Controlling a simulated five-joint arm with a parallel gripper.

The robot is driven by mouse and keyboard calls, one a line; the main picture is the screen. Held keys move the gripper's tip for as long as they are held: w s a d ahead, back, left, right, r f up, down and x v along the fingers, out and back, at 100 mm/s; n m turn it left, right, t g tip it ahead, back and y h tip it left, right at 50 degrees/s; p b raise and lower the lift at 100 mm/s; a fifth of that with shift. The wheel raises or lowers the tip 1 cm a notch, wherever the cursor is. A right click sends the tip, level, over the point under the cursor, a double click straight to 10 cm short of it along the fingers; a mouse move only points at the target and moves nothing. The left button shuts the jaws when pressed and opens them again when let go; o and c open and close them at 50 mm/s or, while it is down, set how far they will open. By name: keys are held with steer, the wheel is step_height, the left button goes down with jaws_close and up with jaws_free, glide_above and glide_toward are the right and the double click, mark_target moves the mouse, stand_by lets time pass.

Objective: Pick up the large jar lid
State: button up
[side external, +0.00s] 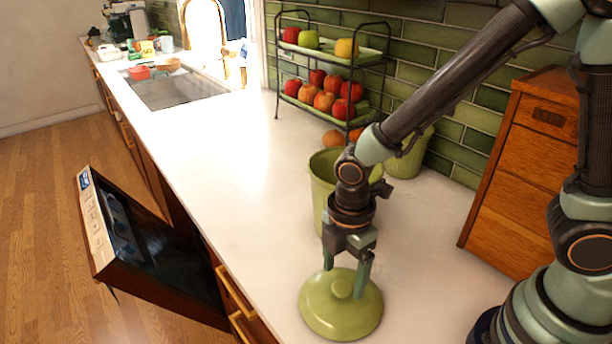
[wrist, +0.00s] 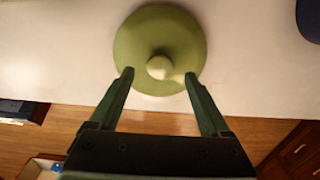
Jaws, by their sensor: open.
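The large jar lid (side external: 340,312) is a round green disc with a knob on top, lying flat on the white counter near its front edge. In the wrist view the lid (wrist: 140,45) fills the upper middle, and its pale knob (wrist: 160,67) lies ahead of the fingertips, between their lines. My gripper (side external: 345,285) points down over the lid. It also shows in the wrist view (wrist: 158,77), with its two fingers apart and nothing between them. I cannot tell whether the fingertips touch the lid.
A green jar (side external: 322,190) stands just behind my gripper, with a second green jar (side external: 408,157) further back. A two-tier fruit rack (side external: 333,62) stands by the wall. A wooden drawer cabinet (side external: 525,170) is at right. The dishwasher door (side external: 150,255) hangs open below the counter.

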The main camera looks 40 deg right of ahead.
mark_target(341, 296)
steer(key=shift+f, duration=1.4)
jaws_close()
stand_by(0.4)
